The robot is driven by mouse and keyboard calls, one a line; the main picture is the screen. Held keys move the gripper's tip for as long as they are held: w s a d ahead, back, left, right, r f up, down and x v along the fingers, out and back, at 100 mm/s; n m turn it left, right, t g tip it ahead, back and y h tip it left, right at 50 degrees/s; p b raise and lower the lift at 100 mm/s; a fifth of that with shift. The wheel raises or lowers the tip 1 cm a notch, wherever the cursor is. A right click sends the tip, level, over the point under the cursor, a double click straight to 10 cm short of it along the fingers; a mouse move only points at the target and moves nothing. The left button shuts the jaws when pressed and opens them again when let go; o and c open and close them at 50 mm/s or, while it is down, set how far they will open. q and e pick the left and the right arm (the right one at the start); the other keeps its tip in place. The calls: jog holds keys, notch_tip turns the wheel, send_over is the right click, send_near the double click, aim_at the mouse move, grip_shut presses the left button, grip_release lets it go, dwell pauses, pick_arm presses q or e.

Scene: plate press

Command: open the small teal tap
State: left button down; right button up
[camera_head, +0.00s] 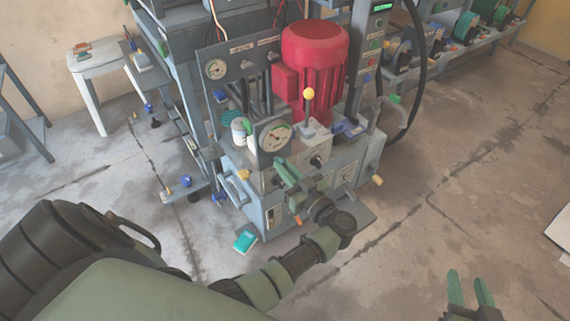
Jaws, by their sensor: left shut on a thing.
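My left gripper (285,172) reaches the front of the press's grey pump unit, just below the round gauge (275,137). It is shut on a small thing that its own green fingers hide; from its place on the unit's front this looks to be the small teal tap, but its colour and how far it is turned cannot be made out. My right gripper (471,288) is open and empty at the lower right, over bare floor and far from the unit.
A red motor (316,60) and a yellow-knobbed lever (309,95) stand above the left gripper. A teal box (245,241) lies by the unit's foot. A white stool (95,62) stands at the back left. The floor on the right is mostly clear.

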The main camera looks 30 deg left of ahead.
pick_arm(q)
jog(key=shift+w+a+r+n+p, duration=0.1)
jog(key=shift+a+r+n+p, duration=0.15)
jog(key=shift+p, duration=0.9)
pick_arm(e)
jog(key=s+d+f+g+h, duration=0.2)
jog(key=s+d+f+g, duration=0.1)
jog(key=s+f+g, duration=0.4)
jog(key=s+f, duration=0.1)
jog(key=s, duration=0.2)
jog(key=shift+s+d, duration=0.3)
jog(key=shift+d, duration=0.1)
pick_arm(q)
jog(key=shift+d, duration=0.15)
jog(key=c, duration=1.5)
grip_release()
jog(key=shift+f, duration=0.2)
pick_arm(e)
jog(key=shift+r, duration=0.1)
